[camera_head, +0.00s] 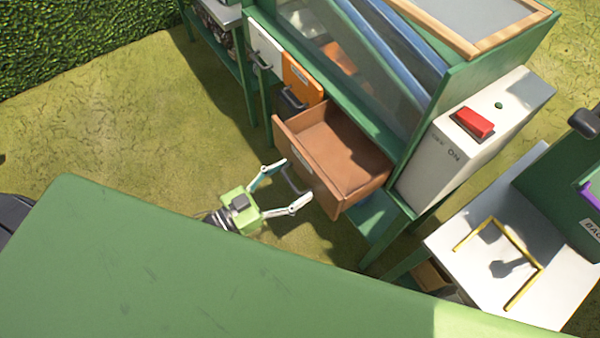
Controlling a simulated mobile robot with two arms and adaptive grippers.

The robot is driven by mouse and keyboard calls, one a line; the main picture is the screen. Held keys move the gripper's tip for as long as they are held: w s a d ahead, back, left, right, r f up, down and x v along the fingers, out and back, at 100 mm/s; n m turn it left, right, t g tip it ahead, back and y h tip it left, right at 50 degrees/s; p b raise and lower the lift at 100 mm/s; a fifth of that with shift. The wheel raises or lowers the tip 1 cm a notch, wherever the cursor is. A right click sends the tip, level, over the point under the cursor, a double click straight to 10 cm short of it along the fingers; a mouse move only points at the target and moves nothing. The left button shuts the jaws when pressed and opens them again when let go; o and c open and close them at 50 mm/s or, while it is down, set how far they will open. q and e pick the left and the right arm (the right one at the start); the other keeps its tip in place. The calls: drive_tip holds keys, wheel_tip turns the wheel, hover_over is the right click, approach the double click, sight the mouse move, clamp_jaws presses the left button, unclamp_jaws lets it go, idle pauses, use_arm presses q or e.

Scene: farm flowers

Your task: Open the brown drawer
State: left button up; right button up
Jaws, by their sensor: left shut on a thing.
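The brown drawer (345,157) is pulled well out of the green cabinet, and its empty inside shows from above. Its dark handle (291,182) is on the front panel. My left gripper (294,179) is at the drawer's front, its two pale fingers on either side of the handle, shut on it. The fingertips lie close to the drawer front; their exact contact is too small to make out. My right gripper is not in view.
An orange drawer (301,80) and a white drawer (266,50) are shut to the left of the brown one. A white box with a red switch (472,123) stands to the right. A large green surface (200,285) fills the foreground. Grass is open at left.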

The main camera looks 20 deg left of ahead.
use_arm(q)
drive_tip(key=p+v, duration=0.1)
drive_tip(key=v, duration=1.2)
drive_tip(key=shift+s+p, duration=0.3)
drive_tip(key=o, duration=1.3)
drive_tip(key=v, duration=1.2)
drive_tip(key=shift+a, duration=0.1)
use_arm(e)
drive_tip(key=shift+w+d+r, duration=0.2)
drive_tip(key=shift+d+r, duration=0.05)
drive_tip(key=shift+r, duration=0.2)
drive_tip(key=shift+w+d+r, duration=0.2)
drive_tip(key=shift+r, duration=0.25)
